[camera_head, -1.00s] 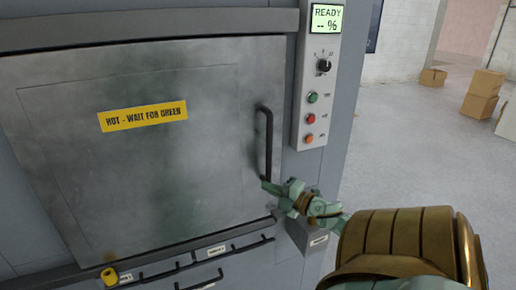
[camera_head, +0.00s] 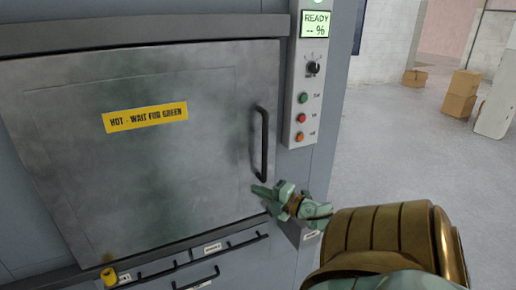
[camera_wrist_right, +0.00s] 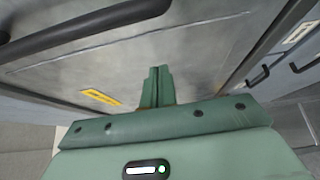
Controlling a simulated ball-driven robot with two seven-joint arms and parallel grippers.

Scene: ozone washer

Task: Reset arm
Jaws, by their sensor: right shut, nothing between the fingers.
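My right gripper (camera_head: 262,191) is in front of the washer's metal door (camera_head: 150,165), just below the lower end of the black door handle (camera_head: 262,143). Its fingers are together and empty. In the right wrist view the closed fingers (camera_wrist_right: 155,87) point at the door face, with the dark handle bar (camera_wrist_right: 85,28) across the upper left. The gripper appears apart from the handle. The door looks shut and bears a yellow label (camera_head: 145,117) reading "HOT - WAIT FOR GREEN". My left gripper is not in view.
A control panel (camera_head: 309,90) right of the door has a display reading "READY -- %", a knob and green, red and orange buttons. Drawers with black handles (camera_head: 196,279) lie below the door. Cardboard boxes (camera_head: 460,93) stand on the open floor at the back right.

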